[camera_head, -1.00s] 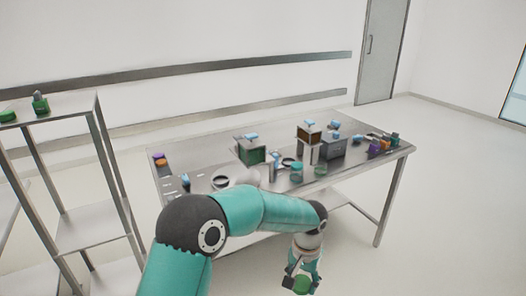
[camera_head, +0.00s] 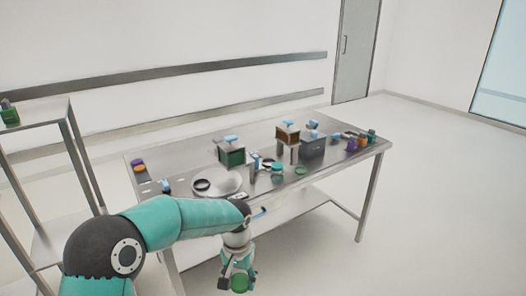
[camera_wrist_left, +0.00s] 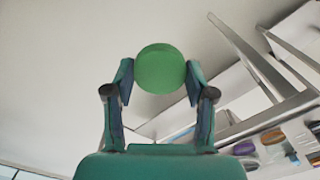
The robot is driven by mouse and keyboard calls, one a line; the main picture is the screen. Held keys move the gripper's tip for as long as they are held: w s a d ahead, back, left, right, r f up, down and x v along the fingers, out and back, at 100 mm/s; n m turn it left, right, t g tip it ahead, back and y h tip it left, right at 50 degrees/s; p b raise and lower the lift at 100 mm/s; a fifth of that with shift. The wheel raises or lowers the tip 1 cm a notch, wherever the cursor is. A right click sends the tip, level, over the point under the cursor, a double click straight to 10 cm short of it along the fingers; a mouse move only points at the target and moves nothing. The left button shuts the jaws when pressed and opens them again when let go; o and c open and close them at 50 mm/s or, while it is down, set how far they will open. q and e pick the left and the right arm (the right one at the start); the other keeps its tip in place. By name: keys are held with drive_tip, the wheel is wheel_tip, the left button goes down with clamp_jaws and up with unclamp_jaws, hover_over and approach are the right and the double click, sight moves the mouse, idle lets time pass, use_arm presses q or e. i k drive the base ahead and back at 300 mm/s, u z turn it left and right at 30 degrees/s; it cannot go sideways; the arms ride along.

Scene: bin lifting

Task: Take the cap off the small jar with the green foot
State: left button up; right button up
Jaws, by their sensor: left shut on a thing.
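My left gripper (camera_head: 237,276) hangs in front of the table's near edge, low in the head view. It is shut on a round green thing (camera_head: 239,284). In the left wrist view this green thing (camera_wrist_left: 160,69) shows as a smooth disc between the two fingertips. I cannot tell whether it is the foot of the small jar or another part, and no cap can be made out on it. My right gripper is not in view.
The metal table (camera_head: 325,190) carries green (camera_head: 232,155) and brown (camera_head: 287,134) boxes, a grey box (camera_head: 312,148), a round plate (camera_head: 218,184) and several small coloured pieces. A shelf rack (camera_head: 38,112) stands at the left with a green item (camera_head: 9,114). Floor at the right is clear.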

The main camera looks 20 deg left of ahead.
sight(301, 165)
drive_tip(key=i, duration=1)
